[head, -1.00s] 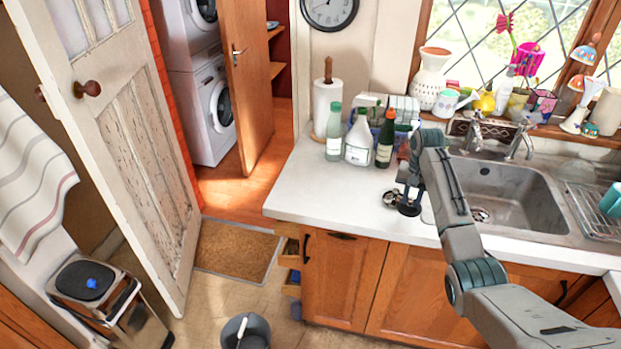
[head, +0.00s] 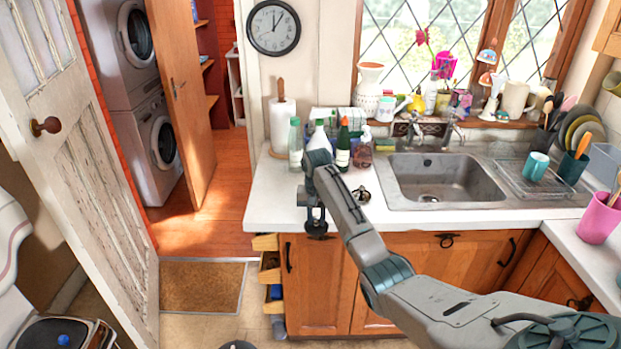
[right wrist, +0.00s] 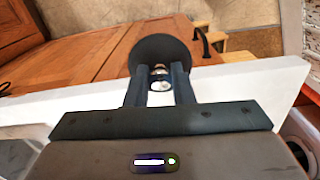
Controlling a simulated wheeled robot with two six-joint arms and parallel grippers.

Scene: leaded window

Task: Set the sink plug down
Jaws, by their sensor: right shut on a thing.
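My right gripper (head: 316,222) is shut on the sink plug, a dark round disc (right wrist: 165,48) with a shiny metal knob. In the right wrist view the knob sits between the two fingers and the disc faces away. In the head view the plug hangs at the worktop's front edge, in front of the wooden cabinet. The fingers partly hide it. In the right wrist view the disc shows against the cabinet front and floor, past the white worktop edge (right wrist: 65,104). My left gripper is not in view.
A small dark round thing with metal glints (head: 361,195) lies on the white worktop (head: 268,205). Several bottles (head: 343,145) and a paper roll (head: 282,125) stand behind. The sink (head: 445,180) is to the right. A drawer (head: 265,243) stands open below the worktop's left end.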

